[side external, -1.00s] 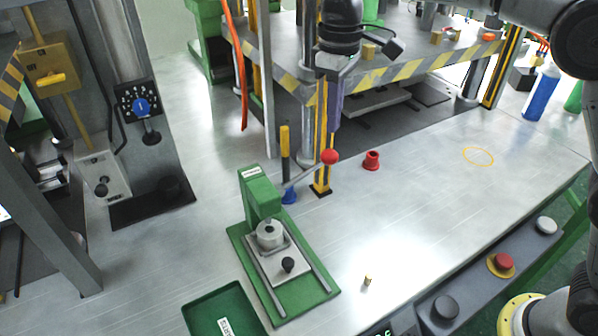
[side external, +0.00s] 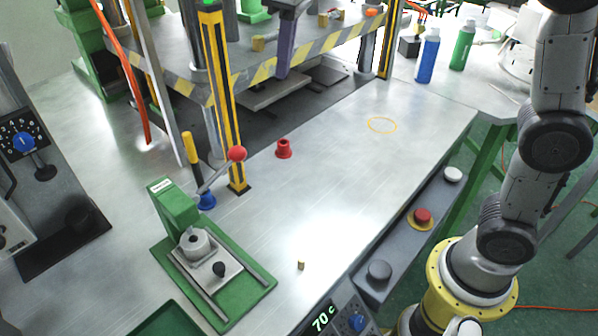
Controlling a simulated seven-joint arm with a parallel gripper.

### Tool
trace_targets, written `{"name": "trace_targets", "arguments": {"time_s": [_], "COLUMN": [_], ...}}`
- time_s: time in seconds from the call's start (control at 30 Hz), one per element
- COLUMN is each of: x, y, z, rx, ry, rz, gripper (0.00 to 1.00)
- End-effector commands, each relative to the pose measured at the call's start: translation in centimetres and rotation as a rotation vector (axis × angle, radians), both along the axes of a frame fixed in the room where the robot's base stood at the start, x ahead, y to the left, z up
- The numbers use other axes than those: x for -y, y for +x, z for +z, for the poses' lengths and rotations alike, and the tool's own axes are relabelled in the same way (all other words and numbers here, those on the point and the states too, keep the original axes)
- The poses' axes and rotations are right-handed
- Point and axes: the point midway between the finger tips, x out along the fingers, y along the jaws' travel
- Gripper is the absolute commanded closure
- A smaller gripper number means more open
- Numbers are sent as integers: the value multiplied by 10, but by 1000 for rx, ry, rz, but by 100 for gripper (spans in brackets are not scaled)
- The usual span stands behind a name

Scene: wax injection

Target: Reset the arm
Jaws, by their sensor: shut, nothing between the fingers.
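The fingertips appear clear of the work table (side external: 345,190).
A green hand press (side external: 176,205) with a red-knobbed lever stands front left. A yellow-black post (side external: 222,110), a red cup (side external: 284,149) and a small brass piece (side external: 301,265) are on the table. Blue (side external: 428,58) and green (side external: 462,48) bottles stand at the back right.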

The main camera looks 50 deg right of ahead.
Motion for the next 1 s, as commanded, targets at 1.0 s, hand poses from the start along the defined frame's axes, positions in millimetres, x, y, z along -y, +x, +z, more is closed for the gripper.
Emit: {"name": "trace_targets", "arguments": {"time_s": [1.0], "x": [97], "y": [-229], "z": [-118], "rx": [319], "ry": [89], "rz": [-387], "gripper": [100]}}
